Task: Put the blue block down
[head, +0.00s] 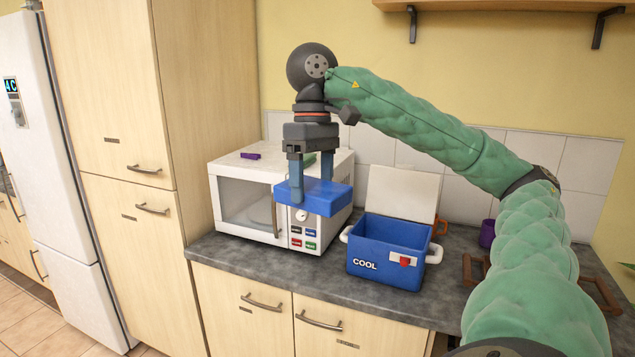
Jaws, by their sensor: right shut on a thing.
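The blue block (326,198) is a flat rectangular block held in the air in front of the microwave's right side. My right gripper (312,190) points down and is shut on the block, with its fingers on either side of it. My right arm, in a green cover, reaches in from the right. My left gripper is not in view.
A white microwave (235,205) stands on the grey counter (334,293), with a small purple block (250,155) on top. A blue cooler (375,262) with its white lid (403,192) raised stands to its right. A purple cup (487,233) is further right, partly hidden by my arm.

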